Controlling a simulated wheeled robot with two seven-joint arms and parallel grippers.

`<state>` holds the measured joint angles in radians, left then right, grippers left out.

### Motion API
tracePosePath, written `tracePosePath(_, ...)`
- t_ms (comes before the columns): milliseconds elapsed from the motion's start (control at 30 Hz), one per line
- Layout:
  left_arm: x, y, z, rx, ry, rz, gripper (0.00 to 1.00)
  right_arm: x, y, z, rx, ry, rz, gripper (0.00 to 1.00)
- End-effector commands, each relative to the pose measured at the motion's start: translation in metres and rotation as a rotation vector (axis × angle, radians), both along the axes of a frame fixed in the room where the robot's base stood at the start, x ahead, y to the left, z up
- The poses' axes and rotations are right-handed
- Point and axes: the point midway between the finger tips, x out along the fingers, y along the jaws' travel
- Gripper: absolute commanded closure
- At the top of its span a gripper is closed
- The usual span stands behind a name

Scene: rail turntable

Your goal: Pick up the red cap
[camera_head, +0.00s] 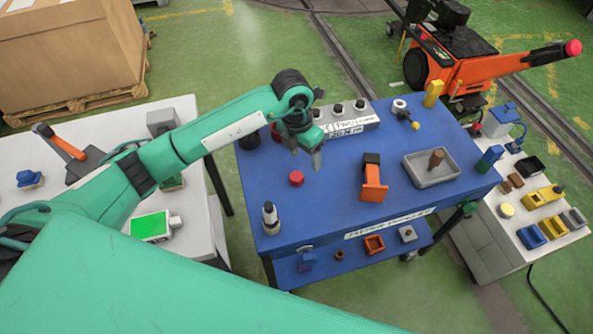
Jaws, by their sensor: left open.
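The red cap (296,178) is a small red, rounded piece standing by itself on the left half of the blue table (335,217). My left gripper (307,158) hangs from the green arm, above and slightly right of the red cap and apart from it. It is open and nothing shows between its fingers. Another dark red thing shows partly behind the gripper, near the table's back edge. My right gripper is not in the picture.
An orange block (373,188) and a grey tray (432,168) stand right of the cap. A dark and white bottle (270,218) stands at the front left. A grey box with knobs (345,120) is at the back. Blue tabletop around the cap is clear.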

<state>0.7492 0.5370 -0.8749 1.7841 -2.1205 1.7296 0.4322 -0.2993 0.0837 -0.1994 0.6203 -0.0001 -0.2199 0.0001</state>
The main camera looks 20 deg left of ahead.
Motion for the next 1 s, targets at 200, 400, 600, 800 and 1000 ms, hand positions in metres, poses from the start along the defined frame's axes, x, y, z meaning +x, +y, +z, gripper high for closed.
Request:
tracePosePath(200, 0.011, 0.034, 0.0, 0.159, 0.0, 0.039, 0.38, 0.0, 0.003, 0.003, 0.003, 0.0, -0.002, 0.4)
tracePosePath(400, 0.01, 0.035, -0.035, 0.163, 0.004, 0.041, 0.38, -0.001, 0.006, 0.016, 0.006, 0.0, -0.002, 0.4)
tracePosePath(600, 0.01, 0.034, -0.069, 0.163, 0.002, 0.039, 0.38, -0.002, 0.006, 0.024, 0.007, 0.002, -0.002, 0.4)
tracePosePath(800, 0.01, 0.034, -0.082, 0.161, 0.002, 0.038, 0.38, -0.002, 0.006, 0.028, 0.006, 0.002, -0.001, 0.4)
tracePosePath(1000, 0.013, 0.03, -0.102, 0.16, 0.004, 0.039, 0.38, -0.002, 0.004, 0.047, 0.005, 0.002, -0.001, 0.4)
